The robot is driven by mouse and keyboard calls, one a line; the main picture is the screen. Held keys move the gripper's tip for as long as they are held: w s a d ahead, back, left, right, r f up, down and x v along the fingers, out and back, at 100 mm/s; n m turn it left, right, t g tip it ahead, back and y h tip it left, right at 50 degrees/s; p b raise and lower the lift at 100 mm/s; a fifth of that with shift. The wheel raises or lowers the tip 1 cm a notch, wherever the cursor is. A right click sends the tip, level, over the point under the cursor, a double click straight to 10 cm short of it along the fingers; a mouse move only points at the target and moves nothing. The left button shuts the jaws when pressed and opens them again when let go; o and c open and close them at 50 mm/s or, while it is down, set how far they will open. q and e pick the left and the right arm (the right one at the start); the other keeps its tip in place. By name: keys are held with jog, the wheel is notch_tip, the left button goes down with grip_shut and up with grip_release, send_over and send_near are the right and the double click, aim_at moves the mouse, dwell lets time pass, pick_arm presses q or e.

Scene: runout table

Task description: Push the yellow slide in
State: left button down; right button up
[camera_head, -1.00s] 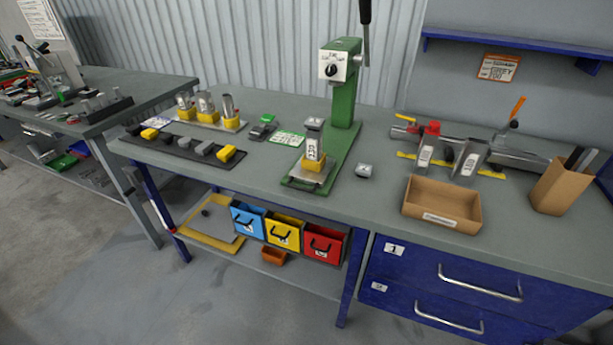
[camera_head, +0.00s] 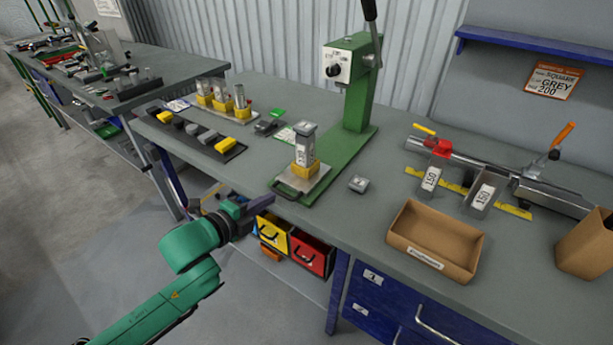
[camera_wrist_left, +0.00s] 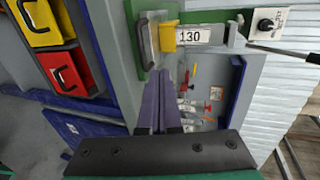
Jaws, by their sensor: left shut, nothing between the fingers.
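The slide is a silver plate (camera_head: 316,184) with a yellow block (camera_head: 305,168) on it, at the foot of the green press (camera_head: 352,95). A grey part (camera_head: 305,148) stands upright in the yellow block; its label reads 130 in the left wrist view. A handle (camera_head: 286,190) sits at the plate's front, near the table edge; the handle (camera_wrist_left: 147,42) and yellow block (camera_wrist_left: 168,40) also show in the wrist view. My left gripper (camera_head: 270,201) is shut and empty, just left of and in front of the handle, apparently without touching. My right gripper is out of view.
A cardboard tray (camera_head: 420,262) and a small grey block (camera_head: 358,184) stand right of the press. A black rack (camera_head: 185,132) with grey and yellow pieces lies to the left. Yellow and red bins (camera_head: 310,256) hang below the table edge, close to my left gripper.

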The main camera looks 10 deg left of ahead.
aim_at(304, 175)
pick_arm(q)
jog(key=x, duration=0.4)
jog(key=p+x, duration=0.1)
jog(key=x, duration=0.3)
jog(key=r+p+x, duration=0.1)
jog(key=x, duration=0.3)
jog(key=shift+w, duration=0.55)
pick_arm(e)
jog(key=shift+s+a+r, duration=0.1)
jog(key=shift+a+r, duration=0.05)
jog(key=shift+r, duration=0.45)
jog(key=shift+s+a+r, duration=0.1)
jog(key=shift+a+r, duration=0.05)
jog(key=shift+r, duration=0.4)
